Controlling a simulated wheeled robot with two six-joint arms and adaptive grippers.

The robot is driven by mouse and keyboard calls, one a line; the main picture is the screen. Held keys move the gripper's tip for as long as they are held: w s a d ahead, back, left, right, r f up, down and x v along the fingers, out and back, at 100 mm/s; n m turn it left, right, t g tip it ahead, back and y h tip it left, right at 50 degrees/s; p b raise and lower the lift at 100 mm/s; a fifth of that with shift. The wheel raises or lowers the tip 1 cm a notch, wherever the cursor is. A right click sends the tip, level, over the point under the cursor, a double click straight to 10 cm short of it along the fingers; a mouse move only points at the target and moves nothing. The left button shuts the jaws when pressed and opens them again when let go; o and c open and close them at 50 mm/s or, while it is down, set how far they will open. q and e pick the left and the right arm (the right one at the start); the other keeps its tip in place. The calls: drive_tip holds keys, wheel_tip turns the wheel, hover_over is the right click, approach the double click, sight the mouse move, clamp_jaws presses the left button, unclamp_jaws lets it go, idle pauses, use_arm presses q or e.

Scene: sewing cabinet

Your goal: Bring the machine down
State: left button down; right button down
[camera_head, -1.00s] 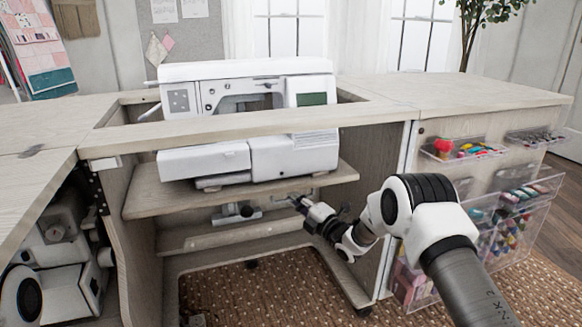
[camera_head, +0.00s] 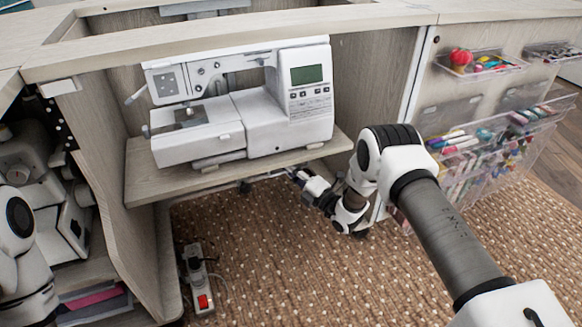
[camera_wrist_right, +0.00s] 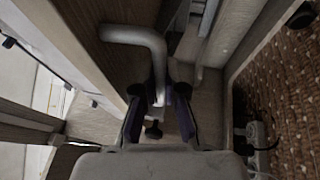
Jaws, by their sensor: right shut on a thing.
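The white sewing machine (camera_head: 240,105) stands upright on its wooden lift shelf (camera_head: 150,185) inside the cabinet. Its top is below the front rail (camera_head: 230,45) of the tabletop. My right gripper (camera_head: 298,178) is under the right part of the shelf's front edge. In the right wrist view the same gripper (camera_wrist_right: 160,100) is shut on a bent grey metal lever (camera_wrist_right: 135,35), with a finger on each side of its end. In the head view the shelf and gripper hide most of the lever. My left gripper is out of the picture.
A power strip (camera_head: 198,280) stands low at the cabinet's left inner side. Clear bins (camera_head: 490,150) of sewing supplies hang on the right panel. The cabinet's left side panel (camera_head: 120,240) borders the knee space. Patterned carpet (camera_head: 260,250) lies open below the shelf.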

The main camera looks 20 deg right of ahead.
drive_tip(key=shift+w, duration=0.1)
drive_tip(key=c, duration=1.6)
unclamp_jaws()
drive_tip(key=shift+r, duration=0.1)
drive_tip(key=shift+o, duration=0.5)
drive_tip(key=v, duration=1.2)
